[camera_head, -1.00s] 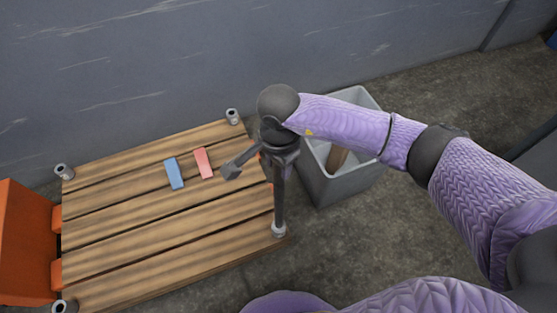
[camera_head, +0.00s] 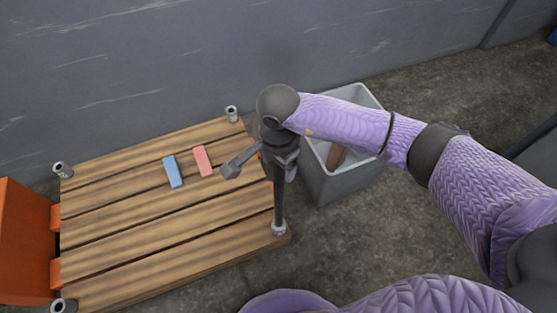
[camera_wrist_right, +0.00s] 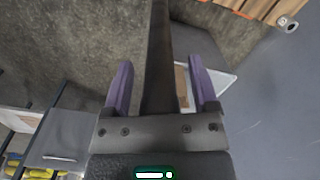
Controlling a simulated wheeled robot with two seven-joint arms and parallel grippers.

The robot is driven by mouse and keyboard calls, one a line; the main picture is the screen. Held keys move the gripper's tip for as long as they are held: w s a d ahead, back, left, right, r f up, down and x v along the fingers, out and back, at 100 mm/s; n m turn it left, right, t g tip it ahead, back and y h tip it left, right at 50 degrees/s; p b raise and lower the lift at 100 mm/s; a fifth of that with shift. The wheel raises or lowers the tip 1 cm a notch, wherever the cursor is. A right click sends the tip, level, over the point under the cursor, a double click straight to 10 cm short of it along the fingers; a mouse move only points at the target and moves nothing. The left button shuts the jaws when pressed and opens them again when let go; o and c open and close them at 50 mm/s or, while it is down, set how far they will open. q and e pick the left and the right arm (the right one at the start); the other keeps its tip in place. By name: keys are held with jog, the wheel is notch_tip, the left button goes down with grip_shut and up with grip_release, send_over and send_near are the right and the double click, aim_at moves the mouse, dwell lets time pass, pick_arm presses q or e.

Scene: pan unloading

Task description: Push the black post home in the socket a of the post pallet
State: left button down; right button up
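The black post (camera_head: 279,200) stands about upright at the pallet's right front corner, its foot in a grey socket (camera_head: 280,229). I cannot tell how deep it sits or read any socket letter. The post pallet (camera_head: 150,235) is made of brown planks. My right gripper (camera_head: 279,170) points down over the post's top. In the right wrist view the black post (camera_wrist_right: 159,60) runs away from the palm between the two purple fingers of my right gripper (camera_wrist_right: 160,68), with gaps on both sides; the fingers are open. The post's top is hidden. My left gripper is out of view.
Other sockets show at the pallet's back right (camera_head: 232,114), back left (camera_head: 62,170) and front left (camera_head: 64,305). A blue block (camera_head: 173,171) and a pink block (camera_head: 202,161) lie on the planks. A grey bin (camera_head: 352,184) stands right of the pallet. An orange structure (camera_head: 25,240) is at left.

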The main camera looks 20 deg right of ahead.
jog(key=shift+o, duration=0.2)
notch_tip(320, 180, up, 9)
jog(key=p, duration=0.5)
jog(key=shift+r, duration=0.5)
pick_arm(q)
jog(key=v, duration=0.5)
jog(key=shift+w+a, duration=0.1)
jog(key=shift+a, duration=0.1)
pick_arm(e)
jog(key=shift+f, duration=0.1)
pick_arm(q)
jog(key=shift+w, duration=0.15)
